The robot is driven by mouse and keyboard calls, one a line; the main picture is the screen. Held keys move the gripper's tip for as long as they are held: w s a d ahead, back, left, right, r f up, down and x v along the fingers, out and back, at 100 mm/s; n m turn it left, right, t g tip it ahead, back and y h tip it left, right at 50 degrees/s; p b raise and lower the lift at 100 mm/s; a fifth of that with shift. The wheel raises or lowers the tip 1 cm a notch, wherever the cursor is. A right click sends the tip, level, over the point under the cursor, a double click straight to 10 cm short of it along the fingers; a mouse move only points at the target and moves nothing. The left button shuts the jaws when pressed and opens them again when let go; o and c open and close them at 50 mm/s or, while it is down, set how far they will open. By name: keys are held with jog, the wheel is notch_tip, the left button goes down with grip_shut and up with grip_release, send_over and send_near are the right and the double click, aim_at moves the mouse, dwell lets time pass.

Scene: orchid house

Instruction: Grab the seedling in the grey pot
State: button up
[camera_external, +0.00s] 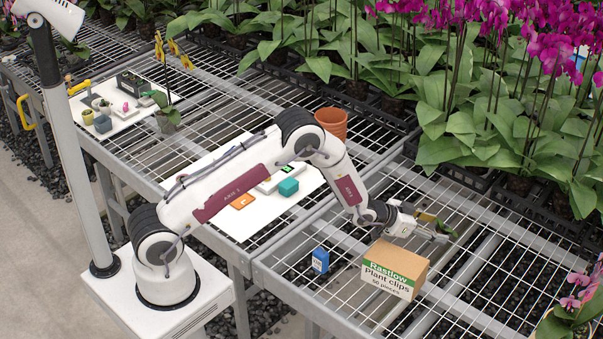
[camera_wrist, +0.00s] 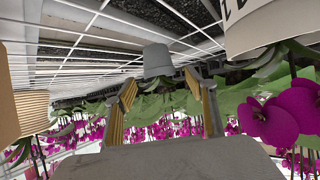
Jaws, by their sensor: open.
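The grey pot (camera_wrist: 157,60) shows in the wrist view, which is upside down. Green leaves (camera_wrist: 152,105) hang below it in the picture, among other foliage, so I cannot tell exactly which leaves are the seedling's. My gripper (camera_wrist: 160,90) is open, with one finger on each side of the pot's line; the pot appears between and beyond the fingertips. In the external view my gripper (camera_external: 442,228) is low over the right bench, past the cardboard box, with green leaves (camera_external: 431,218) at its fingers. The pot is mostly hidden there.
A cardboard box of plant clips (camera_external: 395,268) and a small blue box (camera_external: 320,260) stand close by on the wire bench. A large pale pot (camera_wrist: 272,28) and a ribbed tan pot (camera_wrist: 32,112) flank the wrist view. Dense orchids (camera_external: 500,100) fill the back.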

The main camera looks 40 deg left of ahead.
jog(key=shift+w+d+f, duration=0.3)
jog(key=shift+w+d, duration=0.05)
jog(key=shift+w, duration=0.15)
jog(key=c, duration=1.2)
